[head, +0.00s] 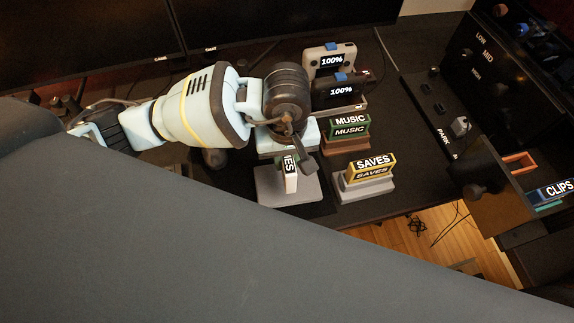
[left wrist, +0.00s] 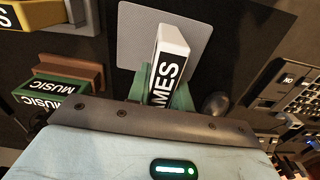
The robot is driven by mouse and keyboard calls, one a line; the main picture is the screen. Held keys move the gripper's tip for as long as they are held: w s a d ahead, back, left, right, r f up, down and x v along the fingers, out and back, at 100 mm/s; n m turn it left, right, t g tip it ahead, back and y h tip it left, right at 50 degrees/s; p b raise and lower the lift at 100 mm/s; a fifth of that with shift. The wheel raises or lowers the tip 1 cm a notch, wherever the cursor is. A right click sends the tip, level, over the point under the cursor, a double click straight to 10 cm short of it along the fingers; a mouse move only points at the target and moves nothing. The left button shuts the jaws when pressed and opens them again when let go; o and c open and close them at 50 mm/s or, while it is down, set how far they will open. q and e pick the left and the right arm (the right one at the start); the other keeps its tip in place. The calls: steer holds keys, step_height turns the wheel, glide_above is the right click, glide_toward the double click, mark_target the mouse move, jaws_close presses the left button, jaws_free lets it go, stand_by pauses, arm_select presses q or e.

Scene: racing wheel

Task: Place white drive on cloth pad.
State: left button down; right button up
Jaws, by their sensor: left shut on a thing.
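A flat light-grey square, apparently the cloth pad (head: 270,187), lies on the dark desk beneath the drive. It also shows in the wrist view (left wrist: 133,34), partly hidden behind the drive. I cannot tell whether the drive touches the pad. My right gripper is not in view.
A green MUSIC drive (head: 350,127) sits on a brown stand, and a yellow SAVES drive (head: 370,168) on a grey stand, both right of the pad. Devices reading 100% (head: 331,60) stand behind. A black control panel (head: 470,75) and a blue CLIPS drive (head: 555,190) are farther right.

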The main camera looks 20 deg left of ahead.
arm_select(q)
steer(key=shift+s+d+f, duration=0.1)
steer(key=shift+f, duration=1.5)
steer(key=shift+f, duration=0.2)
steer(key=c, duration=1.3)
jaws_free()
steer(key=shift+o, duration=0.2)
steer(key=shift+r, duration=0.2)
step_height(320, 180, up, 12)
steer(key=shift+r, duration=0.1)
